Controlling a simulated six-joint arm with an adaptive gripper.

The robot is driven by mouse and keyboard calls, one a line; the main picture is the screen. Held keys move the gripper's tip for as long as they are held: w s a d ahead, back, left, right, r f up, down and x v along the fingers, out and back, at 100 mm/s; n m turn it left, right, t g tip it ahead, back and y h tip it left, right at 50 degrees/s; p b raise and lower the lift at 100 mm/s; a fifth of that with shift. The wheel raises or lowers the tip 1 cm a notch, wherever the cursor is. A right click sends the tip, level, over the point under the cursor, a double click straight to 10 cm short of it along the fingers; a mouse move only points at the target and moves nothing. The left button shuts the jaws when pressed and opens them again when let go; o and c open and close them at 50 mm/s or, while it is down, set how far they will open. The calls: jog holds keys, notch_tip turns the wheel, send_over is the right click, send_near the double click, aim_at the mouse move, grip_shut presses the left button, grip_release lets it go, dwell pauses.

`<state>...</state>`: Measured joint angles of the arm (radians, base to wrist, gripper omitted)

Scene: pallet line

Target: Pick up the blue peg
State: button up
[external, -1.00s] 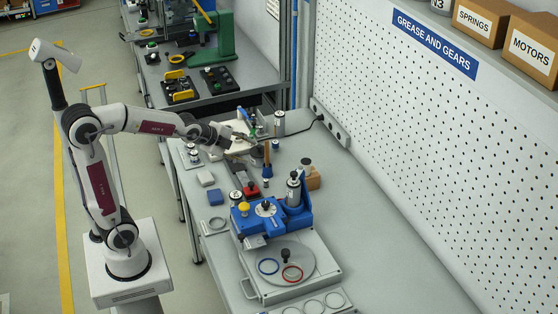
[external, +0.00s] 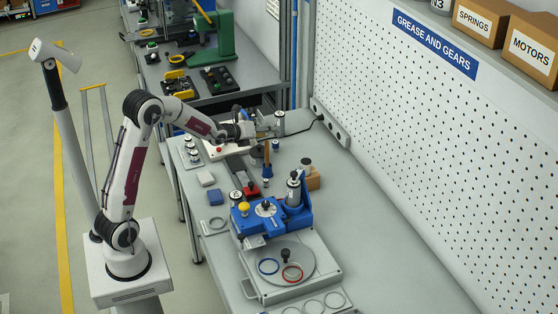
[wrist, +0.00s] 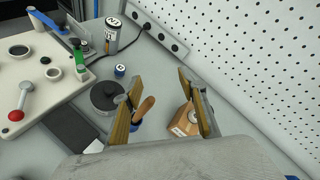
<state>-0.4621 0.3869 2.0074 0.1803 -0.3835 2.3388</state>
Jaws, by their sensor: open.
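A small blue cylinder with a pale top (wrist: 120,70), which looks like the blue peg, stands on the bench ahead and left of my gripper (wrist: 160,92) in the wrist view. It also shows as a small blue piece in the external view (external: 275,145), below and right of my gripper (external: 268,131). The gripper is open, its two fingers apart, with nothing held between them. A wooden handle (wrist: 147,106) with a blue lower part shows beside the left finger, lower down. The finger partly covers it.
A pale fixture board (wrist: 42,75) with a red-knobbed lever stands at left. A dark round part (wrist: 106,96), a labelled canister (wrist: 112,34) and a cardboard box (wrist: 180,127) are nearby. The power strip (wrist: 160,28) and pegboard wall (wrist: 260,60) bound the far side.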

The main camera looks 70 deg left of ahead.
aim_at(259, 146)
jog(key=a+f+m, duration=0.2)
jog(key=a+f, duration=0.1)
jog(key=f, duration=0.1)
jog(key=a+f+m, duration=0.2)
jog(key=a+f, duration=0.1)
jog(key=f, duration=0.1)
jog(key=a+f+m, duration=0.2)
jog(key=f+m, duration=0.1)
jog(key=f, duration=0.1)
jog(key=shift+w+a+f+y, duration=0.3)
jog(key=shift+a+f+y, duration=0.05)
jog(key=shift+a+y, duration=0.05)
jog(key=shift+w, duration=0.1)
jog(key=shift+x, duration=1.2)
jog(key=shift+a, duration=0.1)
jog(key=shift+a+r+x, duration=0.1)
jog(key=shift+x, duration=0.55)
jog(key=shift+a+r+x, duration=0.1)
jog(key=shift+x, duration=1.85)
